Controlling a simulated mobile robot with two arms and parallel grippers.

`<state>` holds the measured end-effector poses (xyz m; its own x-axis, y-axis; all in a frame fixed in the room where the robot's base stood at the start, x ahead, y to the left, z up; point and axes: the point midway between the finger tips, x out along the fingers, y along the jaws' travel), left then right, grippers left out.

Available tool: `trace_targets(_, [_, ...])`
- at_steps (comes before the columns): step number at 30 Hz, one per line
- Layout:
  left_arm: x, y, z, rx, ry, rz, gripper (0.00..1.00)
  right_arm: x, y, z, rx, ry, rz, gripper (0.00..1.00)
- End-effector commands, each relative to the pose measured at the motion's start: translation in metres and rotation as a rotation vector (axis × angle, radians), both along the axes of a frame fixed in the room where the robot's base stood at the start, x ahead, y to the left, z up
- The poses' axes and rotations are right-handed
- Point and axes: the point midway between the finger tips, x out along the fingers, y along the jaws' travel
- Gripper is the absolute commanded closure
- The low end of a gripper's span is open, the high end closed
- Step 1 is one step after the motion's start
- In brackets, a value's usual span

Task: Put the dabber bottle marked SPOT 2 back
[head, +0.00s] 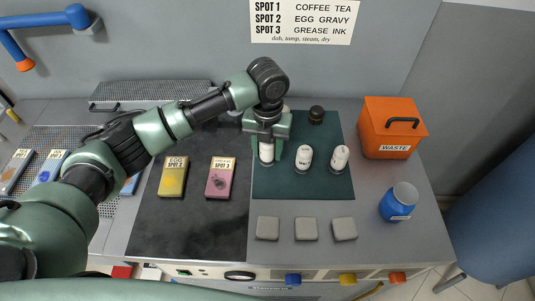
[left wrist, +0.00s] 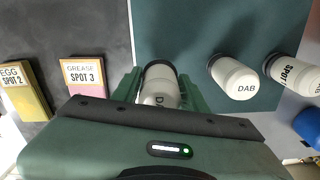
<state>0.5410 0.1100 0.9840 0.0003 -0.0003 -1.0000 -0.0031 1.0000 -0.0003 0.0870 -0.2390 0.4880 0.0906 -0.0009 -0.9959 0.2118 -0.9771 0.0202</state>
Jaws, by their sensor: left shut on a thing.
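My left gripper (head: 267,150) points down over the dark green mat (head: 328,188) and is shut on a white dabber bottle (head: 266,154). In the left wrist view this bottle (left wrist: 160,88) stands between the fingers, with only the start of "DAB" readable; its spot number is hidden. To its right on the mat are a second white bottle (head: 304,158), marked DAB in the left wrist view (left wrist: 236,78), and a third white bottle (head: 339,158), whose label reads SPOT with an unclear number in the left wrist view (left wrist: 294,76). My right gripper is out of view.
A black round object (head: 316,115) stands at the mat's back. An orange waste box (head: 393,128) and a blue jar (head: 398,202) are at the right. Yellow SPOT 2 (head: 173,178) and pink SPOT 3 (head: 220,180) pieces lie left. Three grey pads (head: 306,229) lie in front.

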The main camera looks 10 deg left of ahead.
Motion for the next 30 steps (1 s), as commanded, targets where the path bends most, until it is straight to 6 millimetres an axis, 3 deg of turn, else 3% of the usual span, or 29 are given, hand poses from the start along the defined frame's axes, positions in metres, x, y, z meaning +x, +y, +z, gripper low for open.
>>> trace_targets(6, [-0.001,-0.001,-0.029,0.000,0.001,0.000,0.97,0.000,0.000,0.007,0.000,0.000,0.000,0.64])
trace_targets(18, [0.000,0.000,-0.035,0.000,0.000,0.000,0.97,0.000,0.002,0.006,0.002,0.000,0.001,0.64])
trace_targets(19, [0.000,0.000,-0.035,0.000,0.000,0.000,0.51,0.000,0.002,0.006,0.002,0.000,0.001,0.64])
trace_targets(21, [0.000,0.000,-0.034,0.000,0.000,0.000,0.35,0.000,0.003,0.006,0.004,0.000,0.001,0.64])
trace_targets(30, [0.000,0.000,-0.033,0.000,0.000,0.000,0.35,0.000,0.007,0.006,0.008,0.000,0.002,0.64])
